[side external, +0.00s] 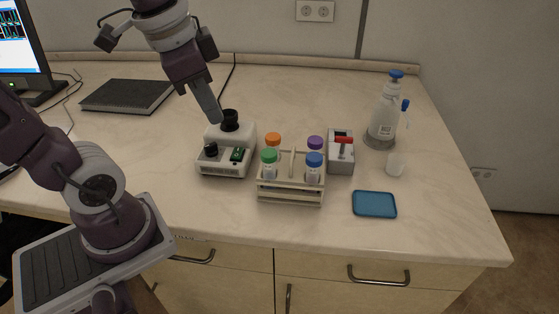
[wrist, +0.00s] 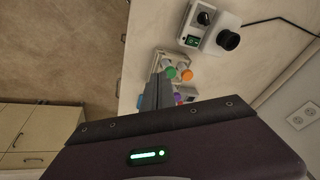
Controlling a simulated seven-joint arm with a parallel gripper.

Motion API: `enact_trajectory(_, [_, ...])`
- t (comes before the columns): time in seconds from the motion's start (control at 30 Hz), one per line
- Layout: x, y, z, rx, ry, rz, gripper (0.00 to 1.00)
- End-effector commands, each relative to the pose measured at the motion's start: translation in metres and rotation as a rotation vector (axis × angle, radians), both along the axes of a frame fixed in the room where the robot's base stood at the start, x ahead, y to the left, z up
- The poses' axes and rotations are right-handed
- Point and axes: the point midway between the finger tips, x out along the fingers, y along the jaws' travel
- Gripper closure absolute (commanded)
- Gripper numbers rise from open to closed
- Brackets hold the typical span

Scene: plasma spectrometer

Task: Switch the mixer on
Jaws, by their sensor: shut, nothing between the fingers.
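The mixer (side external: 228,150) is a small white box on the bench with a black cup on top, a black knob and a green-lit rocker switch (side external: 237,154) on its front. In the wrist view the mixer (wrist: 222,27) is at the top right, with its switch (wrist: 192,41) showing green. I cannot tell the rocker's position. My gripper (side external: 217,117) is shut and empty, its fingertips just above and left of the black cup in the side view. I cannot tell whether they touch the cup. The fingers also show in the wrist view (wrist: 158,85).
A rack (side external: 291,190) with several colour-capped tubes stands right of the mixer. Beyond it are a grey device with a red handle (side external: 341,155), a blue tray (side external: 374,205), a bottle (side external: 383,115) and a small clear cup (side external: 395,164). A dark notebook (side external: 127,95) lies at left. Bench front is clear.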

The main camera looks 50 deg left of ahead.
Motion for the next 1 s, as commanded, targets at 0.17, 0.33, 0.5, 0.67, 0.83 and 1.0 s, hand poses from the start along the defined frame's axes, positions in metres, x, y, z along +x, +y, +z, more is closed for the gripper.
enact_trajectory(0.17, [-0.049, -0.03, -0.004, -0.136, -0.168, 0.198, 1.0])
enact_trajectory(0.33, [-0.035, -0.021, -0.003, -0.1, -0.143, 0.174, 1.0])
enact_trajectory(0.5, [0.04, 0.039, -0.012, 0.083, 0.059, -0.136, 1.0])
enact_trajectory(0.67, [0.081, 0.095, -0.038, 0.136, 0.197, -0.384, 1.0])
enact_trajectory(0.83, [0.09, 0.114, -0.054, 0.144, 0.237, -0.474, 1.0])
enact_trajectory(1.0, [0.092, 0.116, -0.083, 0.142, 0.239, -0.476, 1.0])
